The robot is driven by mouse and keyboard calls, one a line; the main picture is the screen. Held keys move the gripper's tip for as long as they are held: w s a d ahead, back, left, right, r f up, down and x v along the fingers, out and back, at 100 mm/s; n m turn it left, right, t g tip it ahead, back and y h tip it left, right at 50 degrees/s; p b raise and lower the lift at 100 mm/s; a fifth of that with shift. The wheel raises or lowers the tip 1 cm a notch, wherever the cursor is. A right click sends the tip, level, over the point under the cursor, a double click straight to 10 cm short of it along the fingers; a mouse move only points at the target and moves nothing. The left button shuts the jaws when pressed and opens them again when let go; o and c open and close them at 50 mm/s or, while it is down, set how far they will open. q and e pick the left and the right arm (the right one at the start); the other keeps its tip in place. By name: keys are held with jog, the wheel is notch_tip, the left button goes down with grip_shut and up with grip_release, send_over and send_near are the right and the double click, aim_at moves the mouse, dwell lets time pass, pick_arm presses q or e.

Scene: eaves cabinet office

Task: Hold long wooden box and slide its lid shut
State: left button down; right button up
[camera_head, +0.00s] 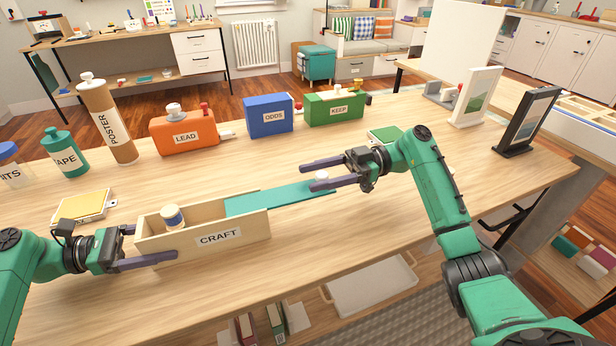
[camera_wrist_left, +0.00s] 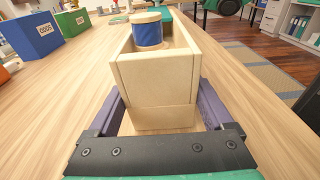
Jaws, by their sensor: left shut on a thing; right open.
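The long wooden box (camera_head: 258,236), labelled CRAFT, lies on the table, and its near end fills the middle of the left wrist view (camera_wrist_left: 155,80). Its teal lid (camera_head: 290,196) covers only the right part and sticks out past the right end; a small white knob (camera_head: 321,175) stands near the lid's outer end. My left gripper (camera_head: 150,246) is shut on the box's left end, one finger along each long side. My right gripper (camera_head: 326,172) is open, its fingers around the knob; contact is unclear.
Behind the box stand an orange LEAD case (camera_head: 184,133), a blue ODDS box (camera_head: 268,115) and a green KEEP box (camera_head: 334,109). A yellow-topped pad (camera_head: 84,206) lies left of the box. The table in front of the box is clear.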

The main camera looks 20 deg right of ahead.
jog(key=shift+a, duration=1.1)
jog(key=shift+c, duration=0.3)
grip_shut()
jog(key=shift+w, duration=0.1)
